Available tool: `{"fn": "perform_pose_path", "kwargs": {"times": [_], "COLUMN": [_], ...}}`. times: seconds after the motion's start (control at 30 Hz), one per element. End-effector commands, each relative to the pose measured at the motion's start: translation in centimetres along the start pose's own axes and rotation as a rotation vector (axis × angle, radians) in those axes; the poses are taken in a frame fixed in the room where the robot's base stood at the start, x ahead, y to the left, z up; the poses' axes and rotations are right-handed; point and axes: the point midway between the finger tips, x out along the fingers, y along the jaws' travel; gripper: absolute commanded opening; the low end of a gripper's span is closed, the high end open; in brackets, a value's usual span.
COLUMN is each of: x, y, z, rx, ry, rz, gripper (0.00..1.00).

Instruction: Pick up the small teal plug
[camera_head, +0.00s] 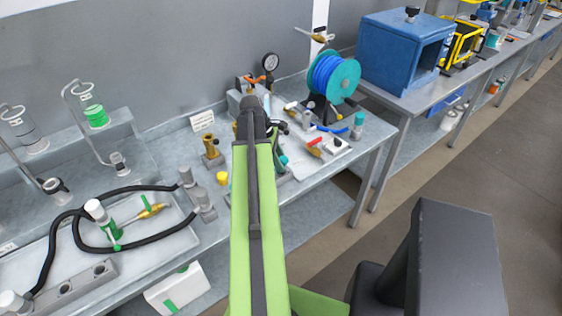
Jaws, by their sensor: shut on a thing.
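My green and black arm reaches from the bottom middle up over the workbench. My gripper (276,128) shows only as a dark part at the arm's far end, mostly hidden by the arm. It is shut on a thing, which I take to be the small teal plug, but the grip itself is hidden. A small teal piece (282,161) shows just right of the arm, partly covered by it. I cannot tell whether this is the plug or another part on the bench.
A blue hose reel (333,77) and a pressure gauge (270,62) stand behind the gripper. A tray of small parts (318,166) lies to its right. Left are a yellow cap (222,178), a brass fitting (210,146) and a looped black hose (150,240). A blue box (400,55) stands at the back right.

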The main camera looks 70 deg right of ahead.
Motion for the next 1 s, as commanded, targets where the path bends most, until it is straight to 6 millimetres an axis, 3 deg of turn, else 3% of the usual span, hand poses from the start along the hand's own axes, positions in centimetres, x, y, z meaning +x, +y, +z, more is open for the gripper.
{"fn": "perform_pose_path", "kwargs": {"times": [0.03,0.13,0.43,0.6,0.77,1.0], "x": [-1.5,-3.1,-4.3,-4.7,-4.7,-4.6], "y": [0.0,0.0,-3.9,-5.2,-5.7,-5.8], "z": [0.6,1.3,8.7,11.6,12.8,12.9], "rx": [0.000,0.000,0.004,0.001,0.001,0.000], "ry": [0.000,0.000,0.000,0.001,0.000,0.000], "rz": [0.000,0.000,-0.001,0.000,0.000,0.000], "gripper": [0.00,0.00,0.00,0.00,0.00,0.00]}}
